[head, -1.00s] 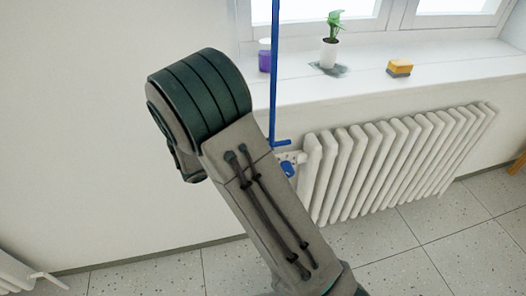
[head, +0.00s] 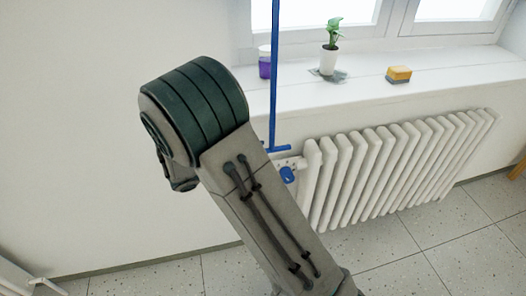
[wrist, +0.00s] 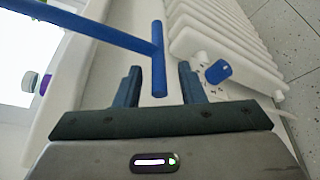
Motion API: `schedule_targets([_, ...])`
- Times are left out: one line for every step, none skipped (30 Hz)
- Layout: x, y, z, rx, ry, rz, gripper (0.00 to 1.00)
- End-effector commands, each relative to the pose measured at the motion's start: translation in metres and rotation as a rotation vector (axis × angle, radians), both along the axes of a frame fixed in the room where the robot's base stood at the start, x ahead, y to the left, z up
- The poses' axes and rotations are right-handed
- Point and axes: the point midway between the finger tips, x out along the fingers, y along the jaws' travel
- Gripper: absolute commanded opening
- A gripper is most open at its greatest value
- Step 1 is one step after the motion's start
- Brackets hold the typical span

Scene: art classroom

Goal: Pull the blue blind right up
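The blue blind itself is out of view. A blue rod (head: 274,80) hangs in front of the window sill and ends in a short crossbar handle (head: 280,149) above the radiator valve. In the wrist view the rod (wrist: 100,27) comes in from the upper left and meets the crossbar (wrist: 158,60). My gripper (wrist: 160,69) is open, with one finger on each side of the crossbar's near end and a gap visible on both sides. In the head view my arm hides the gripper.
A white radiator (head: 400,165) with a blue valve knob (head: 287,175) stands close right of the handle. The sill (head: 440,80) carries a potted plant (head: 329,60), a purple-and-white container (head: 264,65) and a yellow-brown block (head: 399,74). The wall at left is bare.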

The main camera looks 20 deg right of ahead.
Motion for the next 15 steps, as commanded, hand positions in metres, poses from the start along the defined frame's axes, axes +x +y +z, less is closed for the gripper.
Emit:
schedule_targets([-0.003, 0.012, 0.003, 0.003, -0.002, 0.005, 0.36])
schedule_targets([-0.005, 0.019, 0.004, 0.002, -0.002, 0.006, 0.36])
schedule_targets([-0.009, 0.027, 0.006, 0.003, -0.001, 0.005, 0.36])
schedule_targets([-0.011, 0.034, 0.008, 0.002, -0.001, 0.004, 0.36])
schedule_targets([-0.013, 0.041, 0.009, 0.002, -0.001, 0.004, 0.36])
schedule_targets([-0.016, 0.049, 0.011, 0.002, -0.001, 0.004, 0.36])
schedule_targets([-0.018, 0.055, 0.013, 0.002, 0.000, 0.005, 0.36])
schedule_targets([-0.020, 0.061, 0.014, 0.002, -0.001, 0.002, 0.36])
schedule_targets([-0.023, 0.068, 0.016, 0.002, -0.002, 0.001, 0.36])
schedule_targets([-0.025, 0.073, 0.017, 0.001, -0.001, 0.001, 0.36])
schedule_targets([-0.027, 0.078, 0.018, 0.001, -0.001, 0.001, 0.36])
schedule_targets([-0.029, 0.083, 0.019, 0.001, 0.000, -0.001, 0.36])
schedule_targets([-0.030, 0.087, 0.020, 0.001, 0.000, -0.001, 0.36])
schedule_targets([-0.031, 0.090, 0.021, 0.001, 0.000, -0.001, 0.36])
schedule_targets([-0.032, 0.094, 0.021, 0.000, 0.000, -0.001, 0.36])
